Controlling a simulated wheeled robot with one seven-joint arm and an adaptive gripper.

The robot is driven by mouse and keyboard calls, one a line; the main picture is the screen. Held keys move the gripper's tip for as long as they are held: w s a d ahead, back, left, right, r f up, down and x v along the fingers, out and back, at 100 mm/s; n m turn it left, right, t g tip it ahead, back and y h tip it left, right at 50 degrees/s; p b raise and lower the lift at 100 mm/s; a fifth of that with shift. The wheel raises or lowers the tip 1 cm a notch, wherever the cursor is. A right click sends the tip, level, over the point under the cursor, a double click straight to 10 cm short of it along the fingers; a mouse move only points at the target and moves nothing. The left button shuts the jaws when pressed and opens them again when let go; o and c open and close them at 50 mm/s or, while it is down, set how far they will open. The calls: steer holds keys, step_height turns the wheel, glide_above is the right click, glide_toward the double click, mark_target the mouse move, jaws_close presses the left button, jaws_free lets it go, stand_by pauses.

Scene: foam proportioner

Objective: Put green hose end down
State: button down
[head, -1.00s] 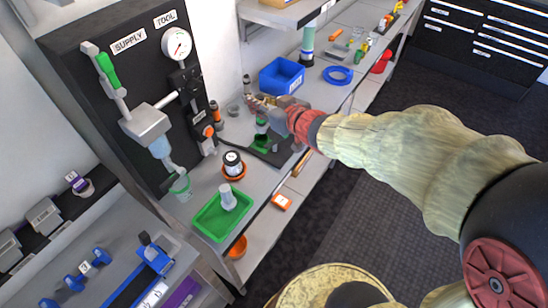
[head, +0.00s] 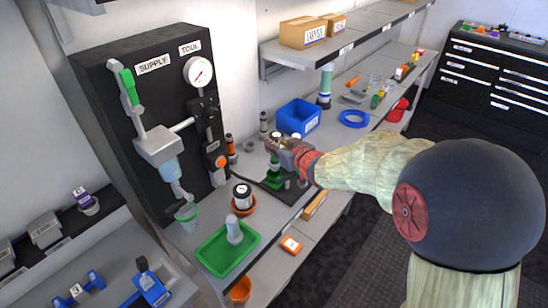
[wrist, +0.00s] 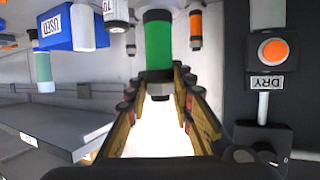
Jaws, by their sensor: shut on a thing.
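The green hose end (wrist: 158,45) is a green cylinder with black ends, seen in the wrist view between my fingertips. The wrist picture is upside down. In the head view my gripper (head: 280,150) is over the bench, and the green hose end (head: 275,163) shows just below it, partly hidden. A second green piece (head: 272,182) shows directly beneath, on or close to a black stand (head: 287,195). I cannot tell whether the hose end touches it.
A blue bin (head: 299,118) stands behind my gripper. A black-and-white jar in an orange dish (head: 243,208) and a green tray (head: 213,262) are in front. The black SUPPLY/TOOL panel (head: 110,100) rises at left.

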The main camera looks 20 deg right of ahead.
steer(key=shift+w+f, duration=0.6)
steer(key=shift+f, duration=0.1)
steer(key=shift+w+f+b, duration=0.15)
steer(key=shift+f+b, duration=0.35)
steer(key=shift+f, duration=0.4)
steer(key=shift+w+f+b, duration=0.1)
steer(key=shift+f+b, duration=0.4)
steer(key=shift+f, duration=0.35)
steer(key=shift+f, duration=0.15)
steer(key=c, duration=1.6)
jaws_free()
steer(key=shift+o, duration=0.2)
